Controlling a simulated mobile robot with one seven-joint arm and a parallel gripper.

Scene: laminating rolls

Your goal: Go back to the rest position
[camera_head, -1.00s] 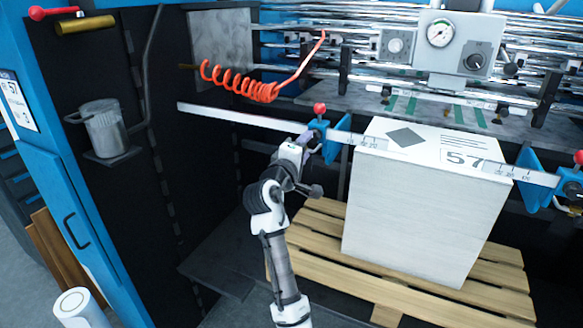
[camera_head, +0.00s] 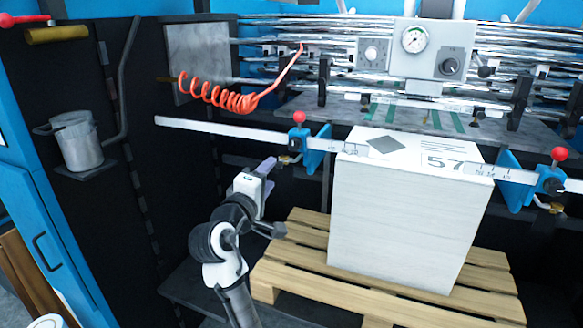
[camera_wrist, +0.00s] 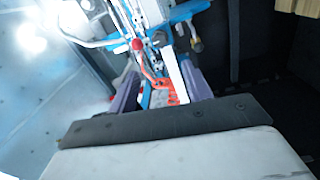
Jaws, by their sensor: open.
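My gripper (camera_head: 266,168) is at the end of my white and grey arm in the head view. It is open, with its purple-grey fingers pointing up towards the left blue side guide (camera_head: 316,150) and apart from it. In the wrist view my gripper (camera_wrist: 155,92) shows spread fingers. Between and beyond them are the red coiled hose (camera_wrist: 160,78) and the ruler bar (camera_wrist: 178,72). Nothing shows held between the fingers.
A white paper stack (camera_head: 400,225) marked 57 stands on a wooden pallet (camera_head: 290,265) right of my arm. The right blue guide (camera_head: 520,180) has a red knob. A metal pot (camera_head: 77,142) sits on a shelf at left. Dark open space lies left of my arm.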

